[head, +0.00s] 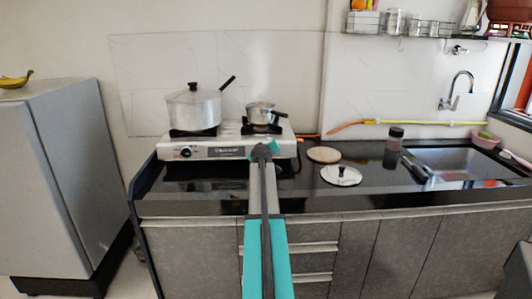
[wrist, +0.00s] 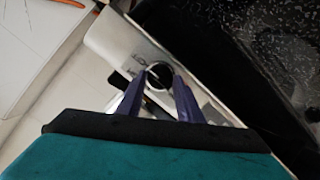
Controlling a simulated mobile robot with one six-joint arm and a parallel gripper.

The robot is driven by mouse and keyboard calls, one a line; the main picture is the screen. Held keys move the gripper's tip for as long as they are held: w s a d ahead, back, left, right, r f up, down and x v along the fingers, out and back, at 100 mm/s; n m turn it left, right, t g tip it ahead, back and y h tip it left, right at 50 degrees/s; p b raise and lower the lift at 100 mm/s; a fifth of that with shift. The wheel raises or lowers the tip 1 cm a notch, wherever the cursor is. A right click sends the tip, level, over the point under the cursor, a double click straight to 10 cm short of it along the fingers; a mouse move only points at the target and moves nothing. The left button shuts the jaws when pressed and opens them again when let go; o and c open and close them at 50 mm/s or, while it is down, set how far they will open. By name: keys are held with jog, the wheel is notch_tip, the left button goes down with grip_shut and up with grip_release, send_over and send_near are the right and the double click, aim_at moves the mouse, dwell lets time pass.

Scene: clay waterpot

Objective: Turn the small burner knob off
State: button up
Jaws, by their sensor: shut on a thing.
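The two-burner stove (head: 215,147) stands on the dark counter. My gripper (head: 264,149) is at the right part of its front panel and hides the small burner knob there in the head view. In the wrist view the dark round knob (wrist: 158,76) shows on the light panel, between the two purple fingertips of my gripper (wrist: 161,75), which is shut on it. Which way the knob is turned cannot be made out. The other knob (head: 186,152) is in plain view on the left of the panel.
A large lidded pot (head: 193,108) stands on the left burner and a small pan (head: 261,113) on the right one. A round board (head: 323,155), a lid (head: 341,175) and a dark jar (head: 393,147) stand to the right, before the sink (head: 450,165).

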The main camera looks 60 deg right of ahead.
jog(key=o, duration=1.1)
jog(key=shift+c, duration=0.2)
jog(key=shift+s+a, duration=0.1)
jog(key=shift+a, duration=0.05)
jog(key=v, duration=1.3)
jog(key=shift+s+a+r, duration=0.15)
jog(key=shift+a, duration=0.05)
